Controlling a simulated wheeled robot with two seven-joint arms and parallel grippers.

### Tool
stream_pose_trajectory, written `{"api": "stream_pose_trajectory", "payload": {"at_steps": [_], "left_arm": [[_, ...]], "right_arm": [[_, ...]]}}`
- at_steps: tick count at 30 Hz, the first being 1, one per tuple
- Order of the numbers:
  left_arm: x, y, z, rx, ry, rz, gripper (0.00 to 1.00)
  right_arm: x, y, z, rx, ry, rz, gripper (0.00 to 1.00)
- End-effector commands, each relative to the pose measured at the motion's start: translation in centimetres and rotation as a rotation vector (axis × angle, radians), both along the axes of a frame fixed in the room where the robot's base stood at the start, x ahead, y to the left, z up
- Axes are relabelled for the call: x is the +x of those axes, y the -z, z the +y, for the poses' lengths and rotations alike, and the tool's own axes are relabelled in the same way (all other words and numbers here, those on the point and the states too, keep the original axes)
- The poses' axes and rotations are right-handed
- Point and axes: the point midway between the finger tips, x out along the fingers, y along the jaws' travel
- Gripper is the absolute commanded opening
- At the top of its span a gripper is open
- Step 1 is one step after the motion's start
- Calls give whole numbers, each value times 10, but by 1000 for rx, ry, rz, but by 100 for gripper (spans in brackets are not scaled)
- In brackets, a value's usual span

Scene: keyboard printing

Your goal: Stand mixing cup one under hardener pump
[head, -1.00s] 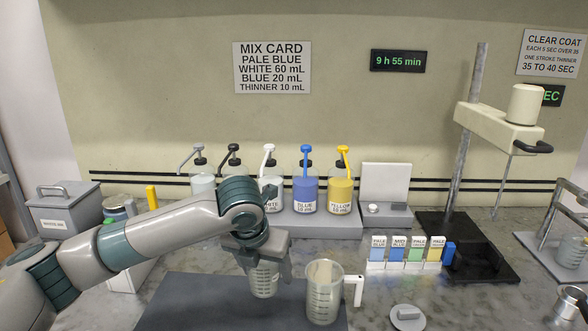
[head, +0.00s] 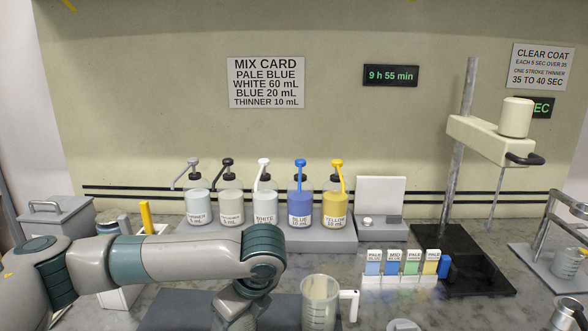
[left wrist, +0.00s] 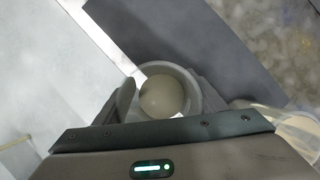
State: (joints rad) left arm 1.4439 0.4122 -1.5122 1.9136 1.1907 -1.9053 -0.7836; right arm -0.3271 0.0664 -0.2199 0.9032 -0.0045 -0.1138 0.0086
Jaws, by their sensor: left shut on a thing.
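My left gripper (left wrist: 163,96) is shut on a mixing cup (left wrist: 188,77), seen from above in the left wrist view with its round opening between the fingers. In the head view the left wrist is low at the bottom edge, and the fingertips and cup are out of frame. Two pump bottles stand at the left of the row: one with a grey pump (head: 197,205) and one with a dark pump (head: 230,207). Their small labels are hard to read; the dark-pump one seems to be the hardener. The held cup is nearer me, apart from them. My right gripper is not in view.
White (head: 265,206), blue (head: 300,207) and yellow (head: 335,207) pump bottles continue the row. A clear jug with a handle (head: 320,305) stands right of my gripper. A stand with a dark base (head: 455,255) and colour samples (head: 400,265) are further right.

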Motion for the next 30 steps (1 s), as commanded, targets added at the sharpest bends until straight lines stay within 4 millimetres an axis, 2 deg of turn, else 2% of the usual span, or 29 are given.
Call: {"api": "stream_pose_trajectory", "payload": {"at_steps": [30], "left_arm": [[-92,25,65,2,-1650,2,39]], "right_arm": [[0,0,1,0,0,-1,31]]}}
